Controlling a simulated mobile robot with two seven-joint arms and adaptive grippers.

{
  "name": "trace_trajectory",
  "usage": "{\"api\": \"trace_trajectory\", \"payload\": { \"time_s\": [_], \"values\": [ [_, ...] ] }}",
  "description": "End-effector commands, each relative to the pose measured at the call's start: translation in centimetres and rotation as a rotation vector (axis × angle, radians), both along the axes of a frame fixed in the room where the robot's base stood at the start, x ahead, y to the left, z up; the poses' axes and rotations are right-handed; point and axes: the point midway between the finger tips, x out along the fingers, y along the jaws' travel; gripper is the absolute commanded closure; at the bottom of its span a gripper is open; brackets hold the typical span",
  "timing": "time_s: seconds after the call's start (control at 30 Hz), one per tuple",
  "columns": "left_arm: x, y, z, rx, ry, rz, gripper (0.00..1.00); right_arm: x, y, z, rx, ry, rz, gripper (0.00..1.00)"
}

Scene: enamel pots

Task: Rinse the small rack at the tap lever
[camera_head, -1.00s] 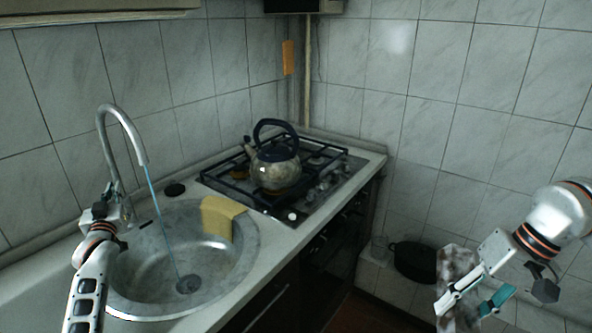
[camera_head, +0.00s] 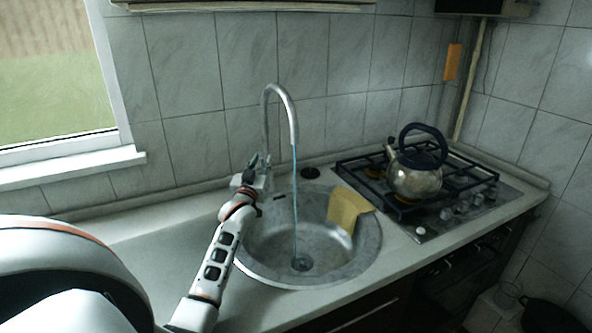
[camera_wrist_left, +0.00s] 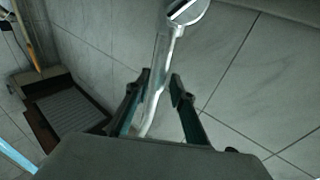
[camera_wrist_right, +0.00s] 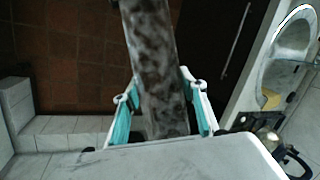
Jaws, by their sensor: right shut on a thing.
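The tap (camera_head: 284,92) arches over the round metal sink (camera_head: 345,265), and a thin blue stream of water (camera_head: 296,210) falls to its drain. My left gripper (camera_head: 257,172) is at the tap's base, where the lever is not clear to see. In the left wrist view its fingers (camera_wrist_left: 161,85) stand apart, one on each side of the tap's metal (camera_wrist_left: 162,65). My right gripper (camera_wrist_right: 162,100) is shut on a long, mottled grey-brown slab, which I take for the small rack (camera_wrist_right: 152,50). The right gripper and the slab are outside the head view.
A yellow cloth (camera_head: 348,208) hangs over the sink's right rim. A kettle (camera_head: 415,180) stands on the gas hob (camera_head: 440,222) to the right. A dark pot (camera_head: 548,317) sits low at bottom right. The counter (camera_head: 165,235) left of the sink is bare. A window is at left.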

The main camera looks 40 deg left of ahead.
Motion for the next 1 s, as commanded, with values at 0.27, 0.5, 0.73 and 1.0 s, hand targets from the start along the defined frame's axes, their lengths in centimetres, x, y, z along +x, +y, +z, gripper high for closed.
{"api": "trace_trajectory", "payload": {
  "time_s": [0.27,0.5,0.73,1.0],
  "values": [
    [-4.4,-2.4,-0.8,-0.002,0.002,0.0,0.77,0.0,0.0,0.0,0.0,0.0,0.0,0.83],
    [-8.1,-4.5,-1.2,-0.002,0.001,0.0,0.77,0.0,0.0,0.0,0.0,0.0,0.0,0.83],
    [-9.7,-5.4,-1.3,-0.001,0.0,0.0,0.77,0.0,0.0,0.0,0.0,-0.001,0.0,0.83],
    [-9.8,-5.4,-1.3,0.0,0.001,0.0,0.77,0.0,0.0,0.0,0.0,-0.001,0.0,0.83]
  ]
}}
